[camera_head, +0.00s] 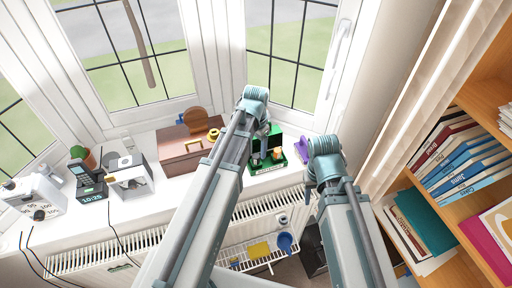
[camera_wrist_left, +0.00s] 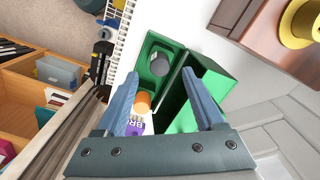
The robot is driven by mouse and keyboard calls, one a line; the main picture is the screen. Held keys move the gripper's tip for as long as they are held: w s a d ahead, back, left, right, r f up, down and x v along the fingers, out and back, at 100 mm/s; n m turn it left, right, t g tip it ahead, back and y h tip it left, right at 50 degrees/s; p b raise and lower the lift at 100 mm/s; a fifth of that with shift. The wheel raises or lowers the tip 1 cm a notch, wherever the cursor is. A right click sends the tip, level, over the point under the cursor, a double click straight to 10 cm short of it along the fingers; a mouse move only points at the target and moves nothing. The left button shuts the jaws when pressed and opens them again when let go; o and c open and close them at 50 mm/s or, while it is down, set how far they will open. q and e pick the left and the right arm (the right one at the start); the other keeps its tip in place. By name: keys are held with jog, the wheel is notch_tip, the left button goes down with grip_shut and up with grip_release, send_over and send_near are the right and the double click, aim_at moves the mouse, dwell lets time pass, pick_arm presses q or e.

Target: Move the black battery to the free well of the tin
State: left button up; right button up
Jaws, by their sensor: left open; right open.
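The green tin (camera_head: 262,169) stands on the sill with its lid up; it also shows in the left wrist view (camera_wrist_left: 176,52). A dark grey-black battery (camera_wrist_left: 159,65) is in one well, and an orange-topped battery (camera_wrist_left: 143,101) is at the other end. I cannot make out the free well clearly. My left gripper (camera_wrist_left: 157,75) is open and empty, its fingers spread above the tin on either side of the dark battery. In the head view the left gripper (camera_head: 262,128) partly hides the tin. My right gripper (camera_head: 323,158) is right of the tin, its fingertips mostly hidden.
A purple item (camera_head: 301,149) lies between the tin and my right gripper. A brown box (camera_head: 185,148) with a yellow spool (camera_head: 213,135) stands left of the tin. A radiator and wire shelf are below the sill.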

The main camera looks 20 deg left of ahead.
aim_at(256, 156)
pick_arm(q)
notch_tip(256, 156, up, 9)
jog(key=p, duration=0.8)
jog(key=shift+r, duration=0.2)
pick_arm(e)
notch_tip(256, 156, up, 9)
jog(key=shift+r, duration=0.15)
pick_arm(q)
jog(key=s+d+f+n+y+b, duration=0.1)
jog(key=s+d+f+b, duration=0.9)
jog(key=s+f+b, duration=0.3)
jog(key=shift+s+d+f+n, duration=0.15)
jog(key=shift+s+d+n, duration=0.15)
jog(key=shift+s, duration=0.35)
pick_arm(e)
notch_tip(256, 156, down, 13)
jog(key=shift+f, duration=0.2)
pick_arm(q)
jog(key=shift+a, duration=0.15)
pick_arm(e)
jog(key=shift+a, duration=0.1)
